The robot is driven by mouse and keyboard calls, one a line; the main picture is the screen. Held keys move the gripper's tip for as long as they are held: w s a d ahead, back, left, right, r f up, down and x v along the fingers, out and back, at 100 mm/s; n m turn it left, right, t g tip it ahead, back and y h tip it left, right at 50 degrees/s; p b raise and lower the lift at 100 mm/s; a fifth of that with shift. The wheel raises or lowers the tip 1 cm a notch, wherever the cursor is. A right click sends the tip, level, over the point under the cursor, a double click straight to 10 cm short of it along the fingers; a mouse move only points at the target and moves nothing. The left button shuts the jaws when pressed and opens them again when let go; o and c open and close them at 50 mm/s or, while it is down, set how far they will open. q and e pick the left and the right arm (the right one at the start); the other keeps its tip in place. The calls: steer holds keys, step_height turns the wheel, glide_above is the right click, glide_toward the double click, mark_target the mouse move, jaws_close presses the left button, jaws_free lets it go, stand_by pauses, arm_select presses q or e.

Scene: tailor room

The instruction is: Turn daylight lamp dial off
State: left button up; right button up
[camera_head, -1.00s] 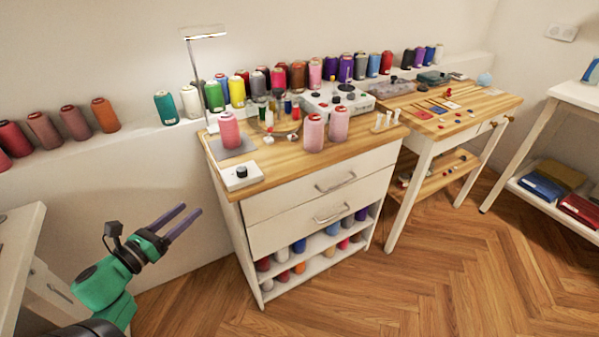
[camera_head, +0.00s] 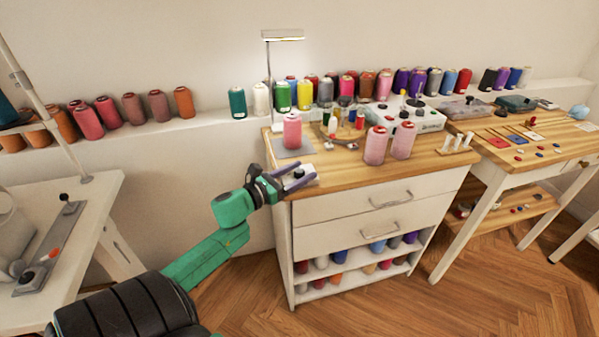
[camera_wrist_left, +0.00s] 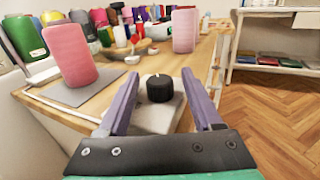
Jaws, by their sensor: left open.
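The lamp dial is a black round knob (camera_wrist_left: 160,88) on a small white box (camera_wrist_left: 155,113) at the cabinet top's near left corner. In the head view the white box (camera_head: 303,175) is partly hidden by my left gripper (camera_head: 303,175). The lamp (camera_head: 283,36) has a thin pole and a lit bar head at the back left of the cabinet. In the left wrist view my left gripper (camera_wrist_left: 168,100) is open, its purple fingers on either side of the picture line to the knob. I cannot tell whether they touch it. My right gripper is not in view.
A pink spool (camera_head: 292,131) stands on a grey pad (camera_head: 292,152) close behind the box. Two more pink spools (camera_head: 376,146) stand right of it on the wooden top (camera_head: 345,168). A white sewing table (camera_head: 108,190) is at left. Floor in front is clear.

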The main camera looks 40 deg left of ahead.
arm_select(q)
jaws_close()
